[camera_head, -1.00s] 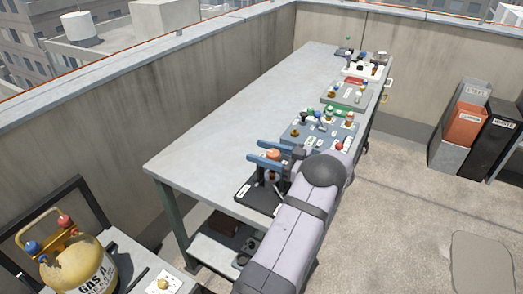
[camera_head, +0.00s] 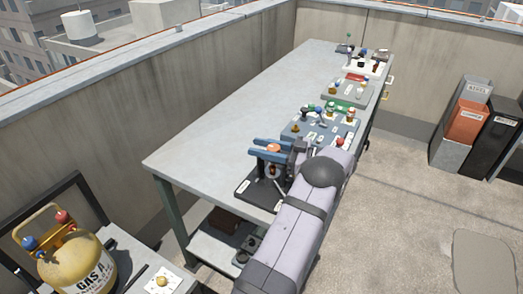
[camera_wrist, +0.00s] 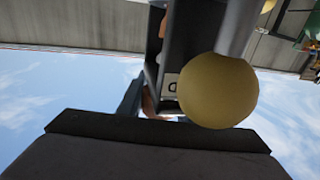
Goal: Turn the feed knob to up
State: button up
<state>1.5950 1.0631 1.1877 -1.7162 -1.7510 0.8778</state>
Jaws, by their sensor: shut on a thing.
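My gripper (camera_head: 263,147) has blue fingers and is over the near end of the long grey bench. It is shut on an orange-topped knob (camera_head: 274,148), with one finger on each side. The knob stands above a black base plate (camera_head: 250,190) with white labels, too small to read here. I cannot tell which way the knob points. In the wrist view a yellow ball (camera_wrist: 217,92) hides much of the middle, and a sliver of orange (camera_wrist: 148,104) shows beside a pale label. Dark parts hide the rest of the grip.
A blue-grey panel (camera_head: 312,131) with several knobs lies just beyond my gripper, and more panels line the bench's right edge. The left of the bench (camera_head: 235,120) is bare. A yellow gas cylinder (camera_head: 75,262) stands at lower left. Bins (camera_head: 466,122) stand at right.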

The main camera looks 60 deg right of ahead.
jog(key=o, duration=1)
jog(key=shift+o, duration=0.2)
jog(key=shift+b+v, duration=1.2)
jog(key=shift+v, duration=2.55)
jog(key=shift+w, duration=0.1)
